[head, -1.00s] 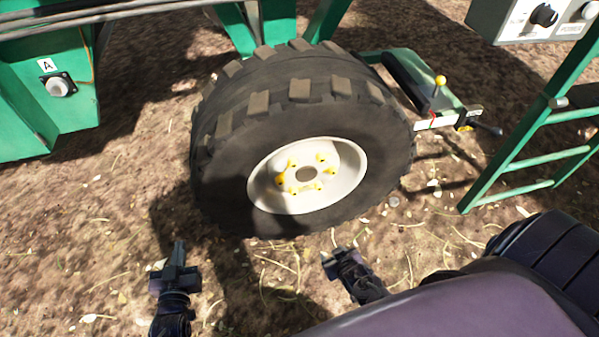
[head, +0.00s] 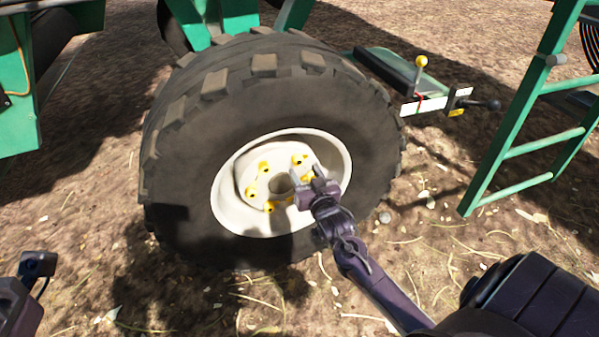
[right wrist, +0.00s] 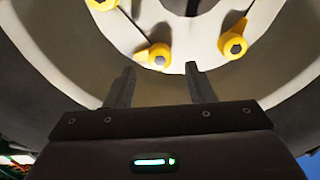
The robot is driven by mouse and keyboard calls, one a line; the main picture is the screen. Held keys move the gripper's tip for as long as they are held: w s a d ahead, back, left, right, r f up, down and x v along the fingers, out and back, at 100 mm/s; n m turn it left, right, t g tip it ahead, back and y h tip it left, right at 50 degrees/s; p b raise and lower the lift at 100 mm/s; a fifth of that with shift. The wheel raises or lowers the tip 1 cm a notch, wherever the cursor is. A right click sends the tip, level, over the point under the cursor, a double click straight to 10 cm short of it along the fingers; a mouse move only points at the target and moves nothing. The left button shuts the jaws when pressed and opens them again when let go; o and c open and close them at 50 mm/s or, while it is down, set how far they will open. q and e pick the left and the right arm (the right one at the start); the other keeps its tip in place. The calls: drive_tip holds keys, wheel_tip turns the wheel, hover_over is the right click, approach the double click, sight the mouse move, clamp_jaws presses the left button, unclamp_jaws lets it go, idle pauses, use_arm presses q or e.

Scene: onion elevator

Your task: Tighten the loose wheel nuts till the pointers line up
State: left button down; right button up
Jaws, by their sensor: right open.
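The wheel's cream rim (head: 228,205) faces me in the head view, with several wheel nuts wearing yellow pointers, such as one at the upper right (head: 299,160) and one at the lower left (head: 269,206). My right gripper (head: 306,184) is open and empty in front of the rim's right side, hiding part of the nut ring. In the right wrist view, a nut with a yellow pointer (right wrist: 154,54) shows just beyond and between the open fingertips (right wrist: 160,72). Another pointer (right wrist: 236,40) is at upper right. My left gripper (head: 38,265) is at the lower left, its jaws unclear.
The black tyre (head: 365,130) surrounds the rim. A hitch bar with a yellow-knobbed lever (head: 421,62) stands right of the wheel. A green ladder (head: 520,110) is farther right. The straw-strewn ground before the wheel is open.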

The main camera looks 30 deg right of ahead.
sight(299, 163)
drive_tip(key=shift+b+x, duration=0.5)
drive_tip(key=shift+x, duration=1.35)
drive_tip(key=c, duration=1)
